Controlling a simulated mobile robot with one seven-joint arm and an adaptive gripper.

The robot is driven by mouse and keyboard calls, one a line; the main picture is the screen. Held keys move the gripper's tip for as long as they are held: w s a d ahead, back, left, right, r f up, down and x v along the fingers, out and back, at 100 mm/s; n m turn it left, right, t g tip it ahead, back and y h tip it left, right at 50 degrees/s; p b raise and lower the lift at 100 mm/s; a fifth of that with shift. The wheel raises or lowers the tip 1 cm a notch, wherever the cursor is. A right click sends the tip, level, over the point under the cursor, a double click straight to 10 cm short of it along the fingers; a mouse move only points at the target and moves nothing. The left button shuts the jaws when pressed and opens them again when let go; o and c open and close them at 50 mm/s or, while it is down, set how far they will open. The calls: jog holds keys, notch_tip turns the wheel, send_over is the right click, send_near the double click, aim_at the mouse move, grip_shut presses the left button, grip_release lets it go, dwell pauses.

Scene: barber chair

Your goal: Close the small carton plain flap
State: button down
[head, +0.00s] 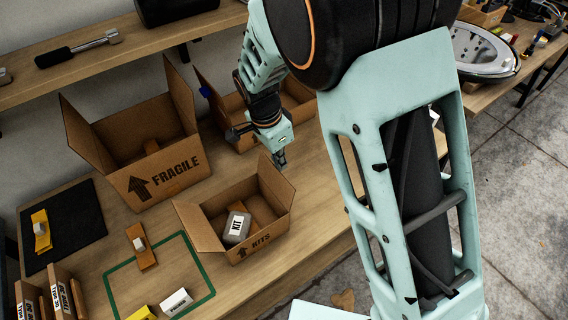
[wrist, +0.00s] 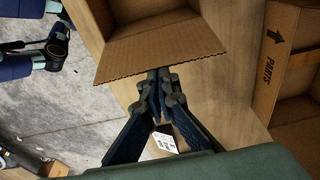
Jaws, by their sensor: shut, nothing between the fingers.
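The small carton, marked KITS (head: 262,243), stands near the table's front edge with its top open. Its left flap (head: 197,226) leans outward and its right flap (head: 276,183) stands up; neither shows print here. A grey block labelled KIT (head: 237,227) lies inside. My gripper (head: 281,161) is shut and empty, pointing down just above and beyond the right flap. In the wrist view my shut fingers (wrist: 161,78) are by the jagged edge of a plain cardboard flap (wrist: 160,52); I cannot tell whether they touch it.
A larger open carton marked FRAGILE (head: 165,180) stands behind left. Another open carton (head: 233,128) stands behind my gripper; a carton marked PARTS (wrist: 272,65) shows in the wrist view. A shelf (head: 100,65) runs behind.

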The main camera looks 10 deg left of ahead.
aim_at(274, 175)
jog(key=shift+s+a+t+h+b, duration=0.7)
jog(key=shift+s+a, duration=0.05)
jog(key=shift+s, duration=0.05)
jog(key=s+t+b, duration=0.1)
jog(key=a+h+b, duration=0.1)
jog(key=shift+s+a+f+t+b, duration=0.15)
jog(key=shift+s+a+t+b, duration=0.15)
jog(key=shift+s+t, duration=0.1)
jog(key=s+a+f+t+h+b, duration=0.3)
jog(key=s+a+f+b, duration=0.3)
jog(key=b, duration=0.7)
jog(key=shift+s+f+t+h, duration=0.3)
jog(key=shift+s+f+t, duration=0.1)
jog(key=shift+s+f, duration=0.25)
jog(key=shift+f, duration=0.1)
